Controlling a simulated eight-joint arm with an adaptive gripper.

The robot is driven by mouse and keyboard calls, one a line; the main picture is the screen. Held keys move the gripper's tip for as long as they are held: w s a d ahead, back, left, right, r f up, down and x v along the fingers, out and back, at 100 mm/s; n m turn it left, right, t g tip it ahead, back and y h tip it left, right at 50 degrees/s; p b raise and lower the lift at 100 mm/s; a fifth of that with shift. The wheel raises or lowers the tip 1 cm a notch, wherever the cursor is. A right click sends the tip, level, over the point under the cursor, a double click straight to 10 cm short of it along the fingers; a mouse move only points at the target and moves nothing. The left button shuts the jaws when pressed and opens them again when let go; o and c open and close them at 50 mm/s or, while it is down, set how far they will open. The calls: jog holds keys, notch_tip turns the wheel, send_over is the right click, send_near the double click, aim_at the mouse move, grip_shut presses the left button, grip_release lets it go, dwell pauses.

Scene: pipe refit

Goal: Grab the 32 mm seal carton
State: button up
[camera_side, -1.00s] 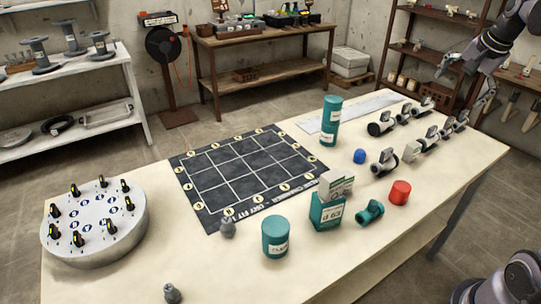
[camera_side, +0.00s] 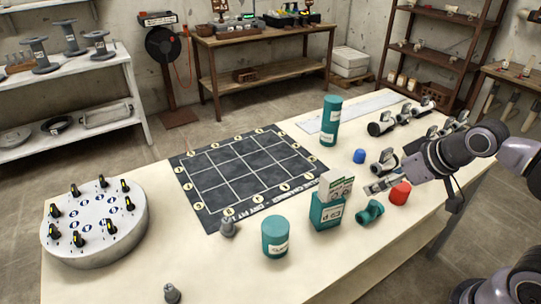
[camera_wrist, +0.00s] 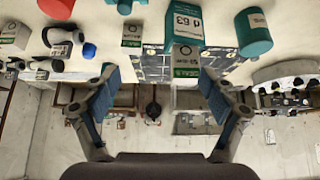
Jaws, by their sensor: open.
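Small pale cartons with green label bands show in the wrist view: one (camera_wrist: 186,60) in front of the teal box, one (camera_wrist: 132,34) beside it, and one (camera_wrist: 14,36) at the far left. Their sizes are too small to read surely, so I cannot tell which is the 32 mm seal carton. In the side view, pale cartons (camera_side: 339,187) show at the top of the teal box (camera_side: 325,213). My gripper (camera_wrist: 160,78) is open, with two blue-padded fingers apart and nothing held.
The red cap (camera_side: 400,193), teal fitting (camera_side: 369,212), blue cap (camera_side: 359,156) and a valve (camera_side: 384,162) crowd the right. Teal cylinders (camera_side: 275,237) (camera_side: 331,121) stand upright. A dark grid mat (camera_side: 248,168) lies mid-table.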

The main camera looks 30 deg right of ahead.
jog(key=shift+c, duration=0.6)
jog(key=shift+d, duration=0.1)
